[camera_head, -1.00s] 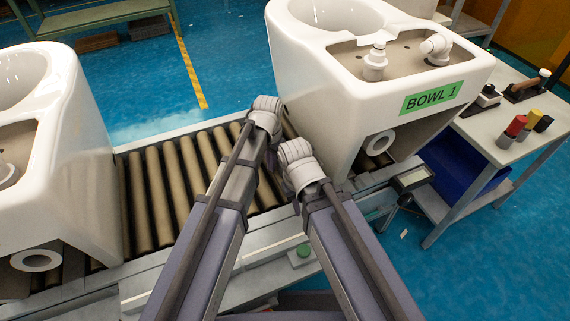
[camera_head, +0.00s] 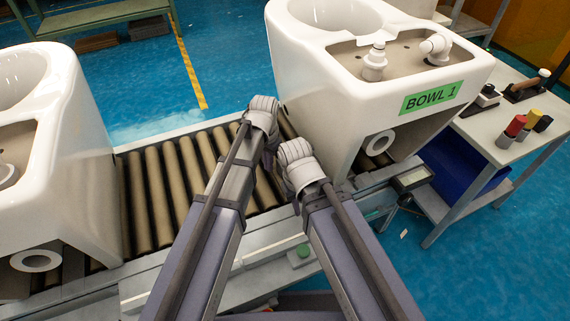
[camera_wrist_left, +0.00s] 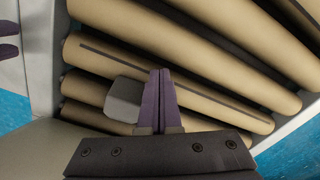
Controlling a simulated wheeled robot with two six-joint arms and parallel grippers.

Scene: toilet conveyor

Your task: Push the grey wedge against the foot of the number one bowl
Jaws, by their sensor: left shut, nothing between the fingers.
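The number one bowl (camera_head: 355,85) is a white toilet with a green "BOWL 1" label, standing on the roller conveyor at centre right in the head view. My left gripper (camera_head: 262,115) is over the rollers just left of it; its fingers are hidden there. In the left wrist view its purple fingers (camera_wrist_left: 160,98) are shut and empty. The grey wedge (camera_wrist_left: 124,99) is a small block on the rollers, close to the left of the fingers; contact is unclear. The wedge is hidden in the head view. My right gripper (camera_head: 297,165) is near the bowl's lower left side, its fingers hidden.
Another white bowl (camera_head: 75,170) stands on the conveyor at the left. Bare rollers (camera_head: 160,190) lie between the bowls. A metal rail (camera_head: 270,240) runs along the near edge. A side table (camera_head: 480,130) with small tools stands at the right.

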